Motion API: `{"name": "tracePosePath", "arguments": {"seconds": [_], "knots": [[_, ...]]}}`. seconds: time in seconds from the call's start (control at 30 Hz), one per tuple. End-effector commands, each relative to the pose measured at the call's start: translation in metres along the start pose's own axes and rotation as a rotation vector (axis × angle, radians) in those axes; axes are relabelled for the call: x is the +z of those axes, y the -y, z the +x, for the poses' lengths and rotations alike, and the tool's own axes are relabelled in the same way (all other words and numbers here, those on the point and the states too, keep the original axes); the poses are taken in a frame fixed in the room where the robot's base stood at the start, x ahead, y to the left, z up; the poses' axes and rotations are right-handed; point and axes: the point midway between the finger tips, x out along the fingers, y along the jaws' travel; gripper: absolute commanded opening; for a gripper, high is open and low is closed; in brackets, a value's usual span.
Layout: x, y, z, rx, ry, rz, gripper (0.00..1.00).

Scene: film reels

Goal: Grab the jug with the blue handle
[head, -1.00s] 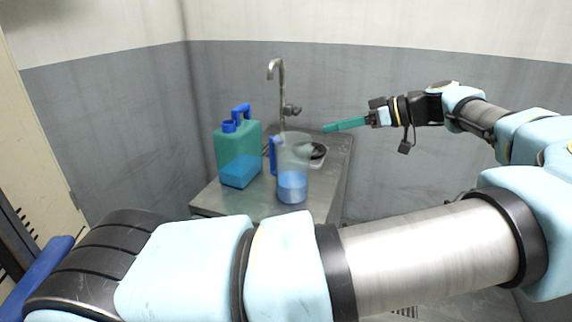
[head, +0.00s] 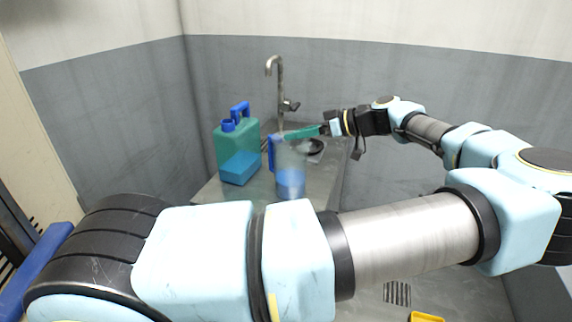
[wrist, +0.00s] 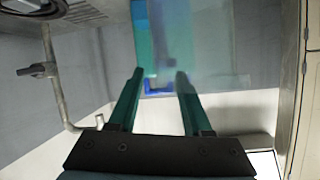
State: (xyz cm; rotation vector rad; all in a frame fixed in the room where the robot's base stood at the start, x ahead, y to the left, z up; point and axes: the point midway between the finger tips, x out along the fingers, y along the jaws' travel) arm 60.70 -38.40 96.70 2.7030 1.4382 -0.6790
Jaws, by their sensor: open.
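A clear jug (head: 291,160) with a blue handle (head: 271,153) on its left side stands upright on the metal counter, with blue liquid in its lower part. My gripper (head: 290,134) reaches in from the right at the height of the jug's rim. Its teal fingers overlap the rim in the head view, and I cannot tell whether they touch it. In the wrist view my gripper (wrist: 160,72) is open, with no held object seen between its fingers. See-through surfaces and green and blue shapes overlap ahead of it there, so the jug's outline is unclear.
A green canister (head: 229,147) with a blue cap and its own blue handle stands left of the jug. A tap (head: 281,85) rises behind, beside a round sink (head: 316,147). Grey walls enclose the counter at the back. The tap's pipe (wrist: 52,85) shows left in the wrist view.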

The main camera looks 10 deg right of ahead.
Motion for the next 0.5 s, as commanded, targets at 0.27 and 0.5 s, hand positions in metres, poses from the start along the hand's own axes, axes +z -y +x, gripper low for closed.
{"name": "tracePosePath", "arguments": {"seconds": [0.27,0.5], "knots": [[0.0001,-0.0001,-0.0003,0.0,0.0,0.0,0.29],[0.0003,-0.0001,-0.0004,0.0,0.0,0.0,0.02]]}}
